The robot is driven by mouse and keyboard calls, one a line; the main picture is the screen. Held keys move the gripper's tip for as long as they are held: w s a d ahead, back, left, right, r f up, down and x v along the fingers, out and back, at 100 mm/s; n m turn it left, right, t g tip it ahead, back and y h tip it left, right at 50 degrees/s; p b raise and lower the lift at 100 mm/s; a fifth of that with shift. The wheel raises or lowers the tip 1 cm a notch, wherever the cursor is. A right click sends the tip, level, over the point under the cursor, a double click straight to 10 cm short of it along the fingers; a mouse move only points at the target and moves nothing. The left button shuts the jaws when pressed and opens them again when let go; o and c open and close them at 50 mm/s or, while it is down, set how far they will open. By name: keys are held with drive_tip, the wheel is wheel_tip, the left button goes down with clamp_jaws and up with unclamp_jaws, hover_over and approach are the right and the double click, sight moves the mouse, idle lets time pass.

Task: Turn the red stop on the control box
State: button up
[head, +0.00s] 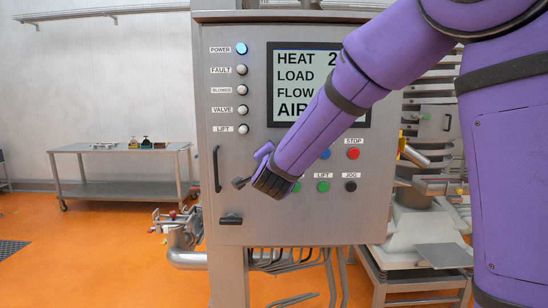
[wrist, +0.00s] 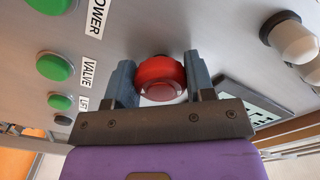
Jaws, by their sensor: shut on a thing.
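The grey metal control box (head: 235,140) stands upright in the middle of the head view. In the wrist view, a round red stop knob (wrist: 162,72) stands out from its panel. My gripper (wrist: 160,80) is shut on this knob, with one blue-grey finger on each side. In the head view my gripper (head: 252,170) is at the lower left of the panel and hides the knob. A smaller red button (head: 353,153) under a STOP label sits at the right of the panel, apart from my gripper.
Green buttons (wrist: 55,66) lie left of the knob in the wrist view. A dark door handle (head: 217,169) and a latch (head: 231,218) are close to my gripper. My purple arm covers part of the display (head: 290,75). A metal table (head: 120,185) stands at the left.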

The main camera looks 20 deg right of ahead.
drive_tip(key=shift+m, duration=0.3)
drive_tip(key=o, duration=0.9)
drive_tip(key=v, duration=1)
drive_tip(key=shift+s+a, duration=0.1)
drive_tip(key=shift+s, duration=0.3)
drive_tip(key=shift+r, duration=0.1)
